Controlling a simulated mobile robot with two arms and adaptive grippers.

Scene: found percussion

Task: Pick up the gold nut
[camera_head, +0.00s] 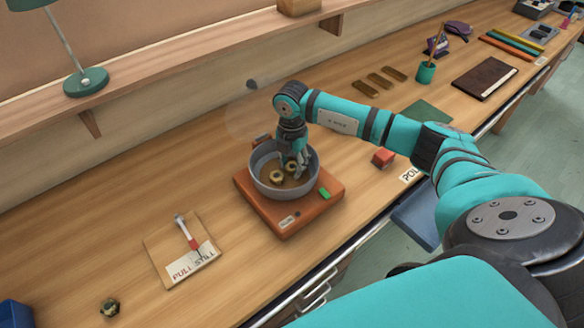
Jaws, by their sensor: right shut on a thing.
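My right gripper (295,160) reaches down into a round grey pan (257,182). It is shut on a gold nut (290,166) inside the pan; the fingers hide part of it. I cannot tell whether this nut is clear of the pan's bottom. A second gold nut (277,177) lies in the pan just left of the fingers. Another, darker brass-coloured nut (109,306) lies on the bench at the lower left. My left gripper is not in view.
The pan stands on an orange-brown base (290,222) with a green piece (324,193). A board with a red-handled tool (188,233) lies left of it, a red block (383,158) right. A shelf with a green lamp (86,81) runs behind. The bench between is clear.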

